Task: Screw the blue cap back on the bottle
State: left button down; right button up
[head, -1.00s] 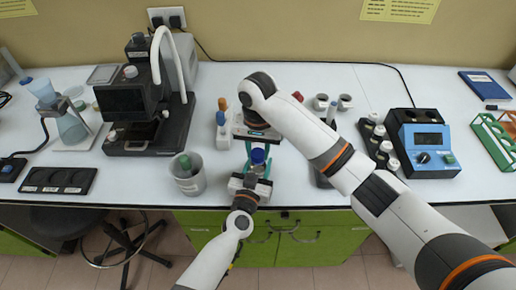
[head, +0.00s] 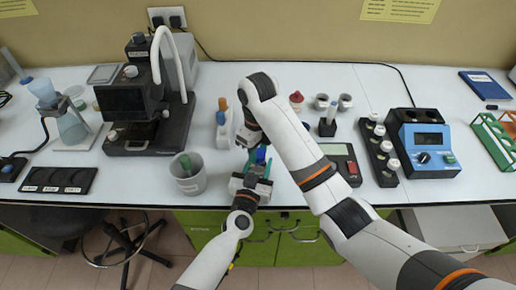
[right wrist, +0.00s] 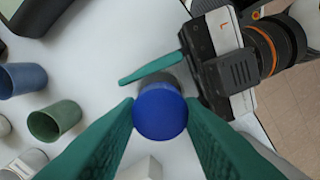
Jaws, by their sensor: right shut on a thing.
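The blue cap (right wrist: 160,112) sits between the green fingers of my right gripper (right wrist: 160,125), which is shut on it. In the head view the cap (head: 260,155) shows as a small blue spot, and my right gripper (head: 250,143) is partly hidden by its own arm. My left gripper (head: 256,179) comes up from below at the table's front edge, its green fingers on either side of the bottle. In the right wrist view a left finger (right wrist: 150,69) lies beside the grey bottle body (right wrist: 172,82). The cap hides most of the bottle; whether they touch is unclear.
A grey beaker with a green-capped item (head: 187,183) stands left of the grippers. A dark instrument (head: 150,105) is behind it. On the right are a grey device with a red panel (head: 343,158), a vial rack (head: 378,150) and a blue instrument (head: 427,145).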

dwell(0.3)
jog(key=o, duration=0.9)
jog(key=shift+c, duration=0.3)
